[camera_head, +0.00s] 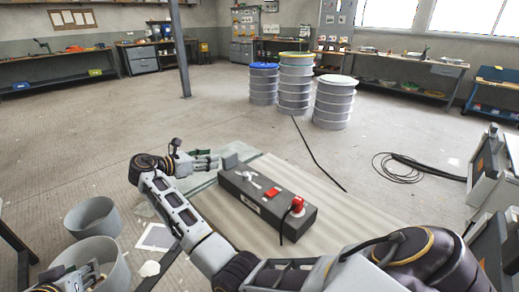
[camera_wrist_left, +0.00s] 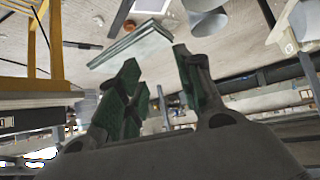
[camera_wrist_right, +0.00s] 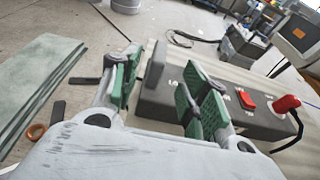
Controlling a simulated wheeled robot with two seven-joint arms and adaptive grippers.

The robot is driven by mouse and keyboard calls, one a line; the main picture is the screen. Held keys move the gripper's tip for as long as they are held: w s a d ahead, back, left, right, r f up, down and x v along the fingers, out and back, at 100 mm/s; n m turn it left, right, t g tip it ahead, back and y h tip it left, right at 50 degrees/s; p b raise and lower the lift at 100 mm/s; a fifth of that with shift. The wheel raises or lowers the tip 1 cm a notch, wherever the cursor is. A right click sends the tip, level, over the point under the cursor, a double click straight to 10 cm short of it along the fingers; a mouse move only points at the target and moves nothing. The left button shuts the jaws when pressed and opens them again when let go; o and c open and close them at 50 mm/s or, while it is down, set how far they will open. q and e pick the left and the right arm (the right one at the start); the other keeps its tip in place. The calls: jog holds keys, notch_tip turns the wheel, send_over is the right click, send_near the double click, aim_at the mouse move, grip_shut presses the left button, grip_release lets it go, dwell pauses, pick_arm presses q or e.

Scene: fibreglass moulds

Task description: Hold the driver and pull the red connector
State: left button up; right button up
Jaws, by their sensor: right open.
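The driver, a long dark grey box (camera_head: 265,205), lies on a pale striped mat. It has a white mark, a red switch (camera_head: 271,191) and, at its near end, the red connector (camera_head: 297,205) with a black cable. The connector also shows at the right of the right wrist view (camera_wrist_right: 286,103). My right gripper (camera_head: 213,162) is open beside the box's far end. An upright grey tab (camera_wrist_right: 155,65) appears beyond its fingers; I cannot tell whether they touch it. My left gripper (camera_wrist_left: 158,88) is open and empty, low at the left by the buckets.
Two grey buckets (camera_head: 92,215) stand at the left. Greenish sheets (camera_wrist_right: 35,80) lie beside the mat. Barrels (camera_head: 295,85) stand further back, and a coiled black cable (camera_head: 408,170) lies on the floor at the right.

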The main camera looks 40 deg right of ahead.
pick_arm(q)
jog(key=w+d+r+m+t+h, duration=0.2)
jog(key=d+r, duration=0.5)
jog(key=r, duration=0.5)
jog(key=w+d+r+m+t+h, duration=0.1)
jog(key=w+d+r+t+h, duration=0.15)
jog(key=d+r, duration=0.75)
jog(key=s+d+r+m+g+h, duration=0.15)
jog(key=s+d+r+m, duration=0.25)
jog(key=d+r, duration=0.45)
jog(key=s+d+r+m+g+h, duration=0.1)
jog(key=s+d+r+m+h, duration=0.15)
jog(key=s+d+r, duration=0.55)
jog(key=s+d+f+m+g, duration=0.2)
jog(key=s+d+m+g, duration=0.35)
jog(key=d, duration=0.85)
jog(key=s+d+f+g+y, duration=0.1)
jog(key=s+f, duration=0.3)
jog(key=f, duration=0.7)
jog(key=s+d+f+n+g+y, duration=0.1)
jog(key=s+d+f+g+y, duration=0.1)
jog(key=f, duration=1)
jog(key=shift+s+g+y, duration=0.85)
jog(key=shift+g+y, duration=0.3)
jog(key=shift+y, duration=0.1)
jog(key=shift+d, duration=0.1)
